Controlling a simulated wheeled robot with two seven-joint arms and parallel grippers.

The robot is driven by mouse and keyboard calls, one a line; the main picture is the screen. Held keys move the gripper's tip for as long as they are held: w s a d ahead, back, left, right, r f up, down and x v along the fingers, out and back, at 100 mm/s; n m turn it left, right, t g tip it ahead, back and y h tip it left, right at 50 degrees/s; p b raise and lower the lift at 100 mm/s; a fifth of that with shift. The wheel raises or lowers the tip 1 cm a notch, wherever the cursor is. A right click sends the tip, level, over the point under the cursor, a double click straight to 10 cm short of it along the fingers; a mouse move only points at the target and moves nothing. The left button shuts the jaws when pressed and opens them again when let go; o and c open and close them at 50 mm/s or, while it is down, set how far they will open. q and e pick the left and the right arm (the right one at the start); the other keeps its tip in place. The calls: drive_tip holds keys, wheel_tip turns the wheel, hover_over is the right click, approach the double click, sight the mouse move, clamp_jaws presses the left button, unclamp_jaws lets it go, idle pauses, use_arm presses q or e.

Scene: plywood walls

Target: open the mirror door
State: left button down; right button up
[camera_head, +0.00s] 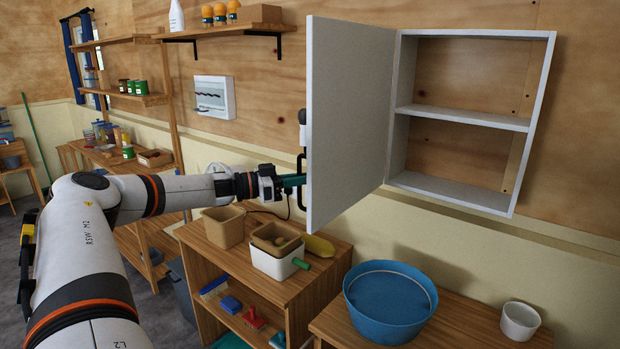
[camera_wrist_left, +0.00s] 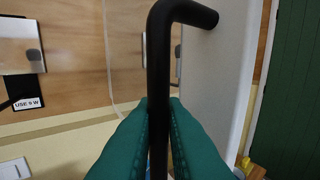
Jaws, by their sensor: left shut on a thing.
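The mirror door (camera_head: 345,120) stands swung out from the white wall cabinet (camera_head: 458,115), with its pale back face toward me. The cabinet's two shelf spaces are empty. The door's black handle (camera_head: 301,165) is at its left edge, mostly hidden behind the panel. My left gripper (camera_head: 292,182) reaches to the handle from the left. In the left wrist view, its green fingers (camera_wrist_left: 158,130) are closed around the black handle bar (camera_wrist_left: 159,80), beside the door's edge. My right gripper is not in view.
Below the door, a wooden cabinet (camera_head: 262,315) carries a brown pot (camera_head: 223,227) and a white box (camera_head: 275,262). A blue tub (camera_head: 390,300) and a white cup (camera_head: 519,321) stand on the bench at the right. Wall shelves (camera_head: 130,98) are at the left.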

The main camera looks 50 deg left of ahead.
use_arm(q)
drive_tip(key=shift+a+r, duration=0.1)
drive_tip(key=shift+r, duration=0.15)
drive_tip(key=c, duration=1.8)
unclamp_jaws()
drive_tip(key=shift+o, duration=1.3)
drive_tip(key=shift+w, duration=0.15)
drive_tip(key=shift+f, duration=0.15)
drive_tip(key=b+v, duration=0.1)
drive_tip(key=v, duration=1)
drive_tip(key=shift+s, duration=0.4)
drive_tip(key=shift+a, duration=0.1)
